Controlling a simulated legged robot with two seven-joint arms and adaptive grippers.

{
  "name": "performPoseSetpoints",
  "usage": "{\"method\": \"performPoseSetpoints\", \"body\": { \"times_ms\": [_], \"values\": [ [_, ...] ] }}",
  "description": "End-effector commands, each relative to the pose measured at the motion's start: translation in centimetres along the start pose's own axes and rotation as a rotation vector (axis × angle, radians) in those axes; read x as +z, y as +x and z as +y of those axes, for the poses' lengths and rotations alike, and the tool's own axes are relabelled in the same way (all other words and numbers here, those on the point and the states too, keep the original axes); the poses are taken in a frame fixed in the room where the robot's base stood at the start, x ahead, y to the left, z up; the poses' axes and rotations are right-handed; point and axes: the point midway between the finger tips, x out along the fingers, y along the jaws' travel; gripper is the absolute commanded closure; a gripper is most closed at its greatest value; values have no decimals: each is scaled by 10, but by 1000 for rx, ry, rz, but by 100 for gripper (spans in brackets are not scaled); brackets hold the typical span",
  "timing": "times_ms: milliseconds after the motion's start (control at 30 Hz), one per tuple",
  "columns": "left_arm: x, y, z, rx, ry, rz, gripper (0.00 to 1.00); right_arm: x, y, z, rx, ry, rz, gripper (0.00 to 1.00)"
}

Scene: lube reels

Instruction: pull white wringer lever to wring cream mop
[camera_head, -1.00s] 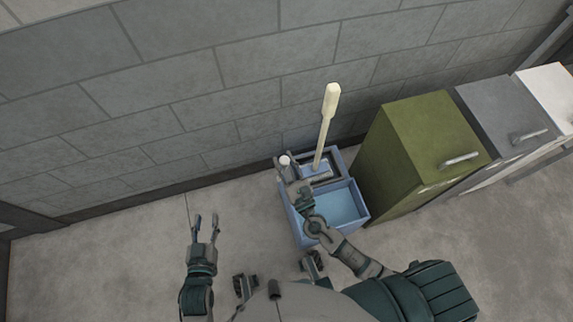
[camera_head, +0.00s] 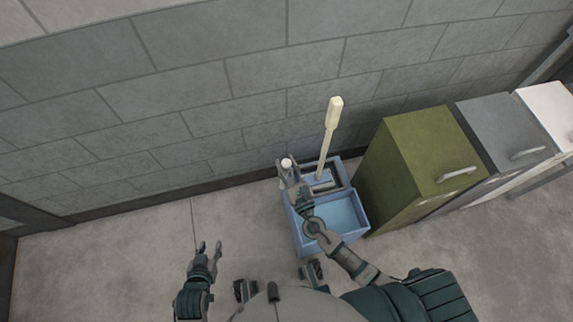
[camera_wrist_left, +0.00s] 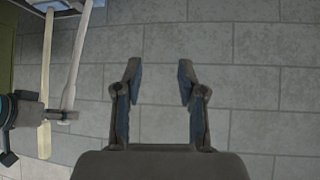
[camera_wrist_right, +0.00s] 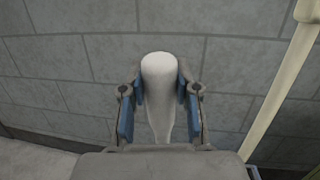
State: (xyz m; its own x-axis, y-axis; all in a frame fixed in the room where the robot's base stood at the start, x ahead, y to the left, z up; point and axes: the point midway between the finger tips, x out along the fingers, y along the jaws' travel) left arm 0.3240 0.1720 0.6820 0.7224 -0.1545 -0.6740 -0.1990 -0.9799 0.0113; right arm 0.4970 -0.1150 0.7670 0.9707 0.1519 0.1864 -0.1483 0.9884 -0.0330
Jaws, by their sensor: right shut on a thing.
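The cream mop (camera_head: 331,122) stands upright in the wringer part of the blue bucket (camera_head: 298,230), by the wall. Its handle also shows at the right of the right wrist view (camera_wrist_right: 282,85). The white wringer lever (camera_wrist_right: 160,88) fills the middle of the right wrist view; its white tip (camera_head: 286,163) shows in the head view left of the mop. My right gripper (camera_wrist_right: 158,90) is shut on the lever, one finger on each side. My left gripper (camera_head: 209,247) is open and empty, left of the bucket; its spread fingers show in the left wrist view (camera_wrist_left: 158,80).
A green cabinet (camera_head: 412,155) stands close to the right of the bucket, with a grey cabinet (camera_head: 507,130) and a white cabinet (camera_head: 550,110) beyond it. The block wall (camera_head: 200,100) is behind. The floor left of the bucket is clear.

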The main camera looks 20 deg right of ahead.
Motion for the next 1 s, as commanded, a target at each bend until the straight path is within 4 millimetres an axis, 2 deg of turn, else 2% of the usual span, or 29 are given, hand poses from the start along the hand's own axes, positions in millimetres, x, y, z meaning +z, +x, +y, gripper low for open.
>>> {"method": "performPoseSetpoints", "body": {
  "times_ms": [33, 367, 767, 1000],
  "values": [
    [3, -4, -1, -3, 0, -29, 60, 8, 4, -1, -3, -1, -8, 100],
    [40, -24, -7, -18, -2, -250, 60, 8, 14, -2, -2, 1, 16, 100],
    [84, -60, -14, -36, -9, -518, 60, 7, 25, -4, -3, 8, 46, 100],
    [108, -38, -15, -36, -9, -571, 60, 7, 36, -6, -2, 11, 76, 100]
  ]
}}
